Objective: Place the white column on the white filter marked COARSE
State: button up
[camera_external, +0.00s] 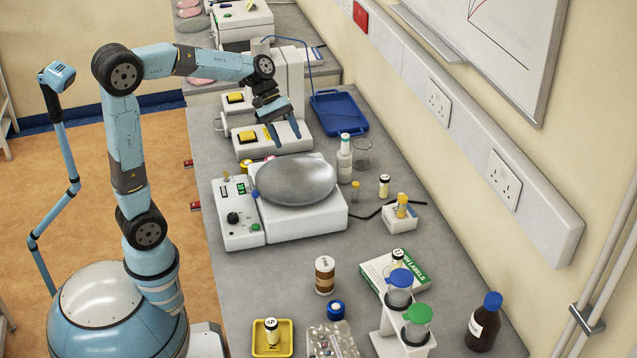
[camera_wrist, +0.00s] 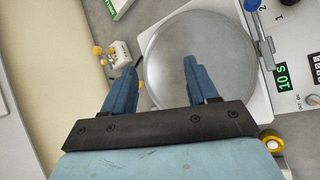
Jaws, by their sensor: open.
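My gripper (camera_external: 284,136) hangs open above the bench, behind the silver dome and beside a white block with a yellow pad (camera_external: 248,137). In the wrist view its two blue fingers (camera_wrist: 160,82) are apart with nothing held between them. I cannot read the word COARSE anywhere, so I cannot tell which thing is the white filter. A white and brown cylinder (camera_external: 325,276) stands nearer.
A white device with a silver dome (camera_external: 296,180) fills the middle of the bench. A white bottle (camera_external: 344,160), blue tray (camera_external: 338,115), small white holder (camera_external: 400,219), labels box (camera_external: 380,270), tube rack (camera_external: 389,343) and brown bottle (camera_external: 484,322) stand around. The bench's right side has bare patches.

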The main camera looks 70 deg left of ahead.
jog(key=s+d+m+t+y, duration=0.1)
jog(key=s+d+m+y, duration=0.1)
jog(key=s+m, duration=0.5)
jog(key=s+d+f+m+t+y, duration=0.1)
jog(key=s+d+m+y, duration=0.2)
jog(key=s, duration=1.3)
jog(key=shift+s+f+m+y, duration=0.3)
jog(key=shift+m+y, duration=0.7)
jog(key=shift+m, duration=1.1)
jog(key=shift+s+r, duration=0.1)
